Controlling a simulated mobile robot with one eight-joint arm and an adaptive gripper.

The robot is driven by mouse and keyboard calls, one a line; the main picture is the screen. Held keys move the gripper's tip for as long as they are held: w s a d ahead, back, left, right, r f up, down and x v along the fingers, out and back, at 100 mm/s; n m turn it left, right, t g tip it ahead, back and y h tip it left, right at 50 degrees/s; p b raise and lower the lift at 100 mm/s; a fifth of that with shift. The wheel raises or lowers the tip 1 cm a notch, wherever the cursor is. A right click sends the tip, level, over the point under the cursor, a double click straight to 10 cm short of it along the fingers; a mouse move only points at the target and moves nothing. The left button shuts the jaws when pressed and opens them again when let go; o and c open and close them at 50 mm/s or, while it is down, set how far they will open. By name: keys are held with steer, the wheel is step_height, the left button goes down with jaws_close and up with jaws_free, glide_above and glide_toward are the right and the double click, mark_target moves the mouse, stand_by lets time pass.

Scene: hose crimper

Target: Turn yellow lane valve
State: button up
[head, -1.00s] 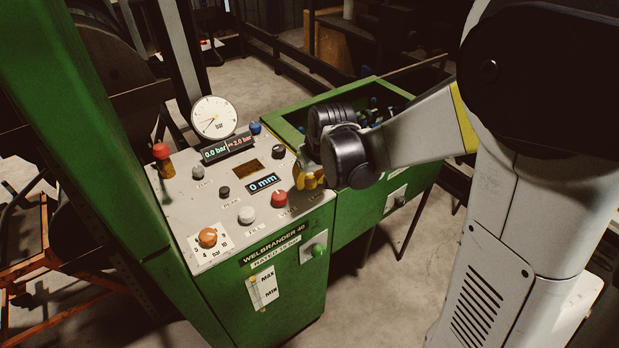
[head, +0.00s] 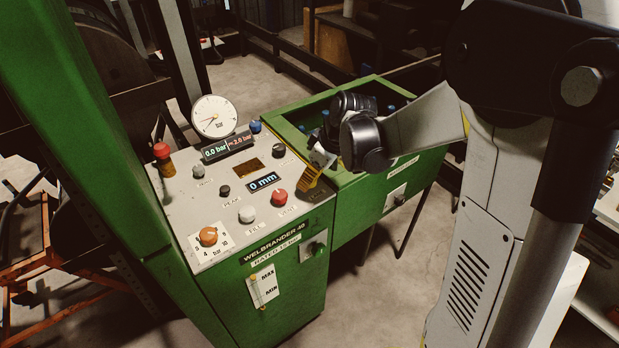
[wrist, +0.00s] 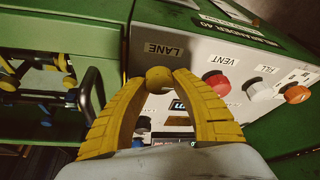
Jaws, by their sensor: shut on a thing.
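The yellow lane valve knob (wrist: 158,78) sits on the grey panel beside the LANE label (wrist: 164,49) in the wrist view. My gripper (wrist: 160,74) has two ribbed yellow fingers, and their tips close on the knob from both sides. In the head view my gripper (head: 307,186) reaches down to the right edge of the panel, next to the red knob (head: 279,197). There the fingers hide the yellow knob. The knob's turned position cannot be read.
The panel carries a white knob (head: 246,214), an orange knob (head: 208,236), a red-topped post (head: 162,153) and a gauge (head: 214,117) reading near its low end. A green bin (head: 345,185) with blue- and yellow-ended parts stands close to the right of the panel.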

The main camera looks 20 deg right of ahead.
stand_by(0.4)
steer(key=o, duration=1.2)
steer(key=v, duration=1.2)
steer(key=s+a+m+t+h, duration=0.1)
steer(key=s+m, duration=0.1)
steer(key=s, duration=0.3)
steer(key=s+a+m+t+h, duration=0.1)
steer(key=s+m, duration=0.2)
steer(key=s, duration=0.3)
steer(key=s+a+m+t+h, duration=0.1)
steer(key=s+m, duration=0.2)
steer(key=s, duration=0.2)
steer(key=shift+s+r+t, duration=0.2)
steer(key=shift+s+t, duration=0.05)
steer(key=shift+t, duration=0.05)
